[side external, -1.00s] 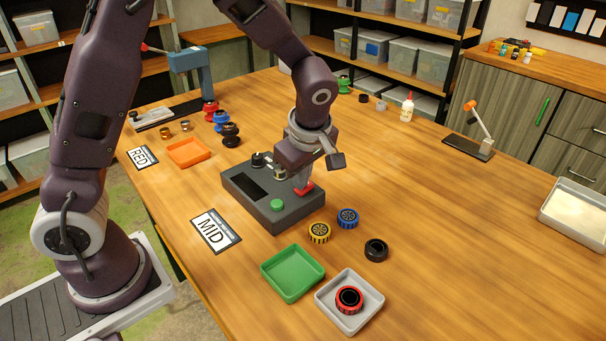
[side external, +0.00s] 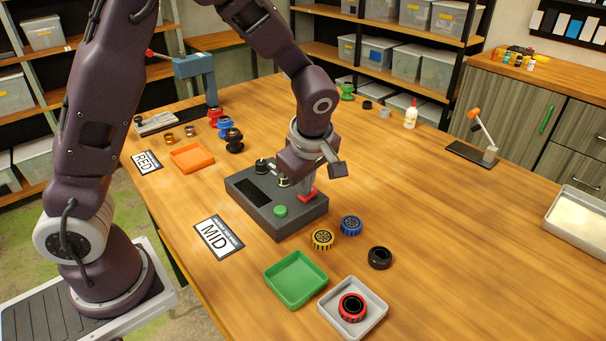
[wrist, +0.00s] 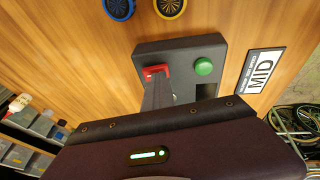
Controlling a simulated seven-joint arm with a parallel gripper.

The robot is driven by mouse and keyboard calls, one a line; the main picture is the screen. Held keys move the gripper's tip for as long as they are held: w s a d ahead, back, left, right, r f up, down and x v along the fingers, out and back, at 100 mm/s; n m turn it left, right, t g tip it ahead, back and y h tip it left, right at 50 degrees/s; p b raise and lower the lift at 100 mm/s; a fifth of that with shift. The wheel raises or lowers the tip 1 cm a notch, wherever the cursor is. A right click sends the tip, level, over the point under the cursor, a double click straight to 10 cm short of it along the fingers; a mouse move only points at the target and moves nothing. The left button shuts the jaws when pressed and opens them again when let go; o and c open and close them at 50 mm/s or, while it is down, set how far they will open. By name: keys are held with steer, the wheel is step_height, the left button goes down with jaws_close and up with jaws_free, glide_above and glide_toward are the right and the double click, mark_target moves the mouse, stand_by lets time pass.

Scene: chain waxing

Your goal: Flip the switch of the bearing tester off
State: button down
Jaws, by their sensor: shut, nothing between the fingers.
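The bearing tester (side external: 262,213) is a dark grey box on the wooden table, with a dark display, a green button (side external: 280,211) and dark knobs on top. Its red switch (side external: 307,196) sits at the right end of the top, and also shows in the wrist view (wrist: 155,71). My gripper (side external: 305,190) is shut and empty, pointing down at the red switch. In the wrist view the fingers (wrist: 157,84) reach right to the red switch and cover part of it. I cannot tell whether they touch it, or which way the switch is set.
A MID card (side external: 217,234) lies left of the tester. Yellow (side external: 322,239) and blue (side external: 351,225) bearings and a black ring (side external: 380,257) lie in front right. Green (side external: 296,281) and grey (side external: 352,310) trays stand at the front. The table's right side is mostly clear.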

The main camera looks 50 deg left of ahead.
steer(key=s+a+v, duration=0.1)
steer(key=s+v, duration=0.1)
steer(key=v, duration=1.2)
steer(key=s+a+r+m+t+h, duration=0.1)
steer(key=s+m+t+h, duration=0.2)
steer(key=s+m, duration=1.5)
steer(key=shift+r+m+t, duration=0.3)
steer(key=shift+r, duration=0.05)
steer(key=shift+a, duration=0.15)
